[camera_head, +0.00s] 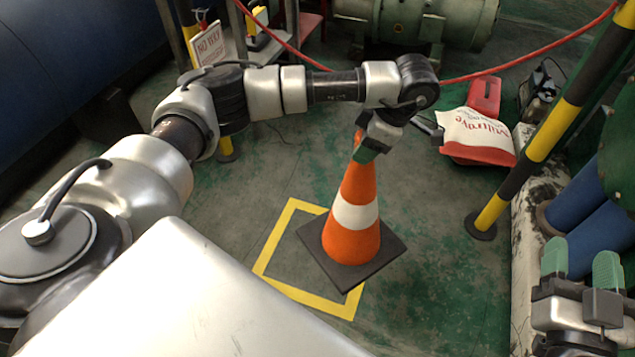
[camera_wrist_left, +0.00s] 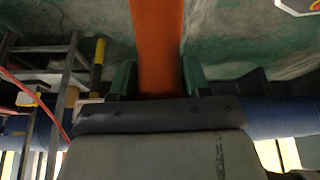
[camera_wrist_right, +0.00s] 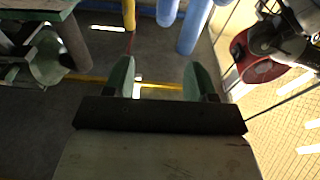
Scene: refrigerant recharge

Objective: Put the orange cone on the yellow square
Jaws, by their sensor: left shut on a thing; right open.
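The orange cone (camera_head: 346,243) has a white band and a dark square base (camera_head: 349,264). It is upright over the right part of the yellow square (camera_head: 264,255), a taped outline on the floor. The base overlaps the outline's right side; I cannot tell if it touches the floor. My left gripper (camera_head: 362,150) is shut on the cone near its top. In the left wrist view, the cone's orange body (camera_wrist_left: 157,50) lies between the green fingers (camera_wrist_left: 158,82). My right gripper (camera_head: 582,262) is open and empty at the lower right; its fingers also show in the right wrist view (camera_wrist_right: 161,80).
A yellow-black post (camera_head: 530,150) stands to the right, with a red-and-white sack (camera_head: 478,138) behind it. A red hose or rope (camera_head: 480,73) crosses the back. A green machine (camera_head: 420,22) stands at the back. Floor left of the square is clear.

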